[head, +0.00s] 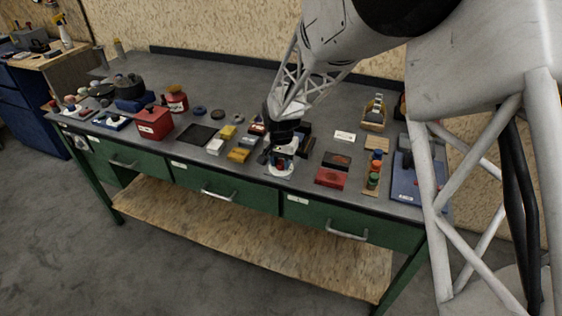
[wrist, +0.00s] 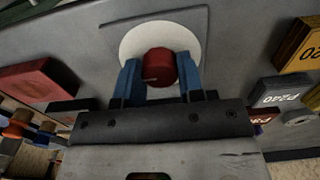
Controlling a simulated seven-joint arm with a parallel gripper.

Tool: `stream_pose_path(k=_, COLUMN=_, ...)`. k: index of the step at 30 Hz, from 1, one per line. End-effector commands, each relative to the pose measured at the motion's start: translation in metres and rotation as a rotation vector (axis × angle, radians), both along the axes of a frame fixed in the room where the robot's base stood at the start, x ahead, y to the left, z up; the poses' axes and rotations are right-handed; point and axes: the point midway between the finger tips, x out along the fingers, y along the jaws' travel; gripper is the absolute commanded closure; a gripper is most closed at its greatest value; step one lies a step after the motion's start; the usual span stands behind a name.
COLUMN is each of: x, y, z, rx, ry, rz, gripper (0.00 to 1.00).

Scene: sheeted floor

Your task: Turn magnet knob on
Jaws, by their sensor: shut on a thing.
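The magnet knob appears to be the red round knob (wrist: 160,67) in the wrist view. It stands on a white disc (wrist: 187,36) over a grey plate. My gripper (wrist: 160,78) has its two blue fingers on either side of the knob and is shut on it. In the head view my gripper (head: 281,158) points down at the front middle of the bench, and the red knob (head: 281,164) shows small at its tips. The head view is too small to show the knob's turn angle.
The green workbench (head: 330,211) carries many items. A P240 block (wrist: 283,92) sits close by. A blue board (head: 405,186) is at the right end.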

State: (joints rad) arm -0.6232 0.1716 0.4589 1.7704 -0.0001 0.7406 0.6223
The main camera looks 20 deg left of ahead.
Motion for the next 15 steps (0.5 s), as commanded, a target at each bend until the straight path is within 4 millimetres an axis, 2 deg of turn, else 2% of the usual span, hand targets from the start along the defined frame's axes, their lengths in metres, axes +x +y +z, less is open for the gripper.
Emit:
stream_pose_path(k=14, x=-0.0002, y=0.0000, z=0.0007, rx=0.000, ry=0.000, rz=-0.017, gripper=0.88)
stream_pose_path(k=15, x=-0.0001, y=0.0000, z=0.0007, rx=0.000, ry=0.000, rz=-0.017, gripper=0.59)
